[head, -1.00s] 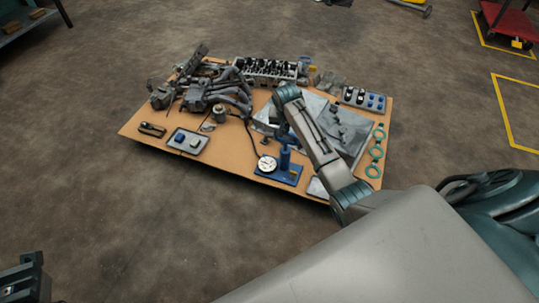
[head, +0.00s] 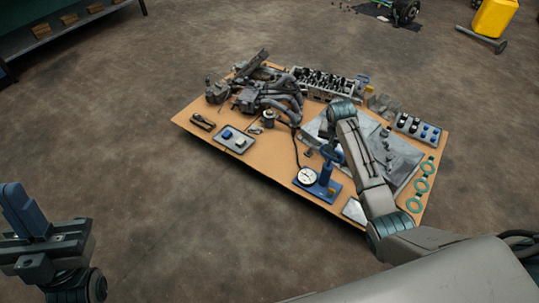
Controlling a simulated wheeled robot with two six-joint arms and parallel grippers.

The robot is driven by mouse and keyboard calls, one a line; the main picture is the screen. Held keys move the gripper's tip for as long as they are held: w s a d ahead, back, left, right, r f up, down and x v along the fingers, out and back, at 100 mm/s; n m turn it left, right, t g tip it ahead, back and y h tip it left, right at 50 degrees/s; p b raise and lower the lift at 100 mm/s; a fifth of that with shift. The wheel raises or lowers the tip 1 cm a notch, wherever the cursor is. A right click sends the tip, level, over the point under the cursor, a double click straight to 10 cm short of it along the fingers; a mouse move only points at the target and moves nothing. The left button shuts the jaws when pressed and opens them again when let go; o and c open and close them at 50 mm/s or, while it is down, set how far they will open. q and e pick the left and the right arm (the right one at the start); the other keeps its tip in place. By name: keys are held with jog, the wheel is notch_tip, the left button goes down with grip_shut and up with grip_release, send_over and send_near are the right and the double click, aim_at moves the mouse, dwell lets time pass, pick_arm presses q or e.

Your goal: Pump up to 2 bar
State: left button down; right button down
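A blue hand pump (head: 327,180) stands upright on its blue base near the front edge of the tan table. Its round white gauge (head: 308,176) is at its left; the needle is too small to read. A dark hose runs from the pump area back toward the manifold. My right arm reaches over the table from the lower right, its bend above and behind the pump. My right gripper is not clearly visible; dark blue parts at the pump's top may hide it. My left gripper (head: 38,240) is at the lower left, off the table; its opening is unclear.
Open floor lies left of the table. A yellow object (head: 494,17) stands far off.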

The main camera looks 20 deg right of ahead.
pick_arm(q)
jog(key=w+a+f+n+g+y+p, duration=0.1)
jog(key=w+f+n+g+y+p, duration=0.2)
jog(key=w+f+n+g+y, duration=0.7)
jog(key=s+a+f+m+g+y+p, duration=0.1)
jog(key=s+f+g, duration=0.6)
jog(key=f, duration=0.4)
jog(key=s+a+f+m+g+y+p, duration=0.1)
jog(key=s+f+g+p, duration=0.1)
jog(key=s+f+g, duration=0.5)
notch_tip(320, 180, down, 5)
jog(key=shift+s+r+g+y, duration=0.2)
jog(key=shift+s+g+y, duration=0.2)
jog(key=shift+g, duration=0.5)
pick_arm(e)
jog(key=w+d, duration=0.2)
jog(key=w, duration=0.1)
jog(key=shift+d+f, duration=0.15)
jog(key=shift+f, duration=0.05)
